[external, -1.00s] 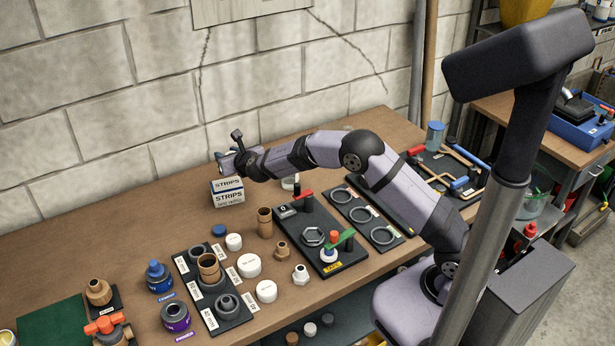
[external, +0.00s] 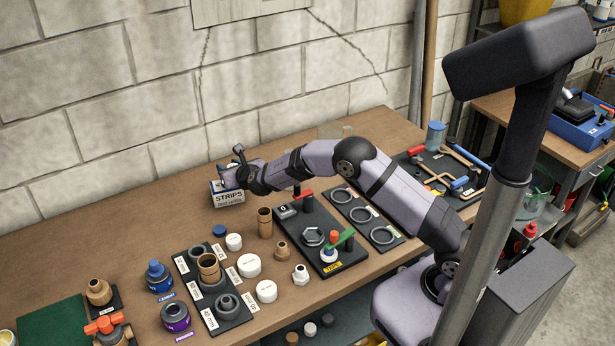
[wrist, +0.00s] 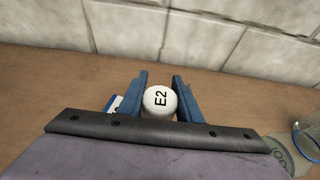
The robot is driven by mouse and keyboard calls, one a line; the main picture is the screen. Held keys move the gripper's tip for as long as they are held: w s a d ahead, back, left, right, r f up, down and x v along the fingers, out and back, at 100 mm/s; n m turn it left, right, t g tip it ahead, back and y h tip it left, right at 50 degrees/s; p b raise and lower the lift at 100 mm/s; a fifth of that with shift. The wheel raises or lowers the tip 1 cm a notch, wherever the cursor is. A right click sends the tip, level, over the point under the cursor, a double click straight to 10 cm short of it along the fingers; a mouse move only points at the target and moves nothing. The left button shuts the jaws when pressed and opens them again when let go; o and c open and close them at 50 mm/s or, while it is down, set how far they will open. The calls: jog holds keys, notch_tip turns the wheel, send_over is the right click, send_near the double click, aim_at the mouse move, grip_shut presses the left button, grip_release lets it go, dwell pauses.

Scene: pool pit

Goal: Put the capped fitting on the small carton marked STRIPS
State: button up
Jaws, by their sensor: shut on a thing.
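The small carton marked STRIPS (external: 228,198) stands on the wooden bench near the wall in the external view. A white and blue corner of the carton (wrist: 115,103) shows beside the left finger in the wrist view. My gripper (wrist: 159,78) is shut on a white round-capped fitting (wrist: 160,101), its cap marked E2, held between the blue fingers. In the external view my gripper (external: 227,172) is low over the carton's top and covers part of it. The fitting cannot be made out there, and I cannot tell whether it touches the carton.
A tan pipe piece (external: 265,222), a blue cap (external: 219,231) and several white caps stand in front of the carton. A black board with clamps (external: 315,240) lies to the right. The bench left of the carton is clear; the block wall is close behind.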

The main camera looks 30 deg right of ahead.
jog(key=o, duration=1.1)
jog(key=shift+r, duration=0.1)
jog(key=shift+s, duration=0.15)
jog(key=b+v, duration=0.3)
jog(key=v, duration=0.8)
jog(key=shift+s+r, duration=0.2)
jog(key=shift+s, duration=0.15)
